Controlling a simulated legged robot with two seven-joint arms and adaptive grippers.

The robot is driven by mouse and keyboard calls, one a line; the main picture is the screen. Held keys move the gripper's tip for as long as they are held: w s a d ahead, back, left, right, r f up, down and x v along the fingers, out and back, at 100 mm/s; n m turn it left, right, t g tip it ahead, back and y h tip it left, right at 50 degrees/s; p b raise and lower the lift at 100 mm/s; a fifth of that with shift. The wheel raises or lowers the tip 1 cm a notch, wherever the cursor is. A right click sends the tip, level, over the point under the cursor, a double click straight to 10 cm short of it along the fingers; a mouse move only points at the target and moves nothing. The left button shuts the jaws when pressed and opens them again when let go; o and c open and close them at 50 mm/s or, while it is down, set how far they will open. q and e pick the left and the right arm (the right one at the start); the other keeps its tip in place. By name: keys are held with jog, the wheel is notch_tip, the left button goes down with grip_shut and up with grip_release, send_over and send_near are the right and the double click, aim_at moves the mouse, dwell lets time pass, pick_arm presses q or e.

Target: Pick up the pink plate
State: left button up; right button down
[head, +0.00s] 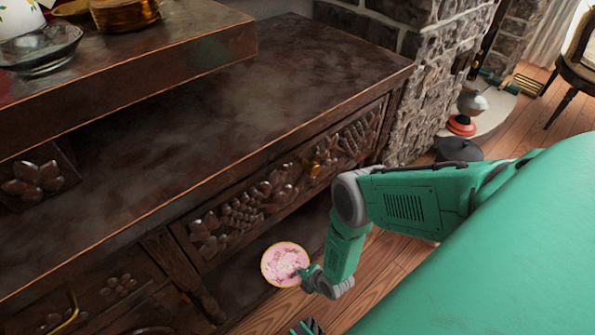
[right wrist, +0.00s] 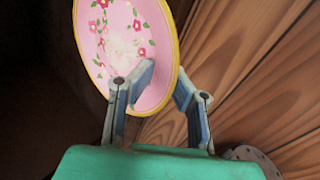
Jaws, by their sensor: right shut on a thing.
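The pink plate (head: 284,264) has a gold rim and a floral pattern. In the head view it is at the lower middle, in front of the dark open space under the carved drawer. My right gripper (head: 302,273) is shut on the plate's near right edge. In the right wrist view, the plate (right wrist: 138,45) stands tilted with its rim between the two fingers of my right gripper (right wrist: 168,82), one finger on each face. I cannot tell whether the plate touches the shelf below.
A dark wooden cabinet (head: 240,110) with carved drawers fills the left and middle. A glass dish (head: 42,48) and amber dishes (head: 125,14) stand on its raised top. A stone fireplace (head: 425,75) is behind. Wooden floor (head: 385,265) lies right of the cabinet.

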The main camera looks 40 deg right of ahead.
jog(key=shift+s+f, duration=0.15)
jog(key=shift+s, duration=0.45)
jog(key=c, duration=1.4)
grip_release()
jog(key=shift+w+d, duration=0.1)
jog(key=shift+c, duration=0.2)
jog(key=shift+w, duration=0.1)
jog(key=shift+s+r, duration=0.2)
jog(key=shift+r, duration=0.2)
jog(key=v, duration=1.1)
jog(key=shift+s, duration=0.1)
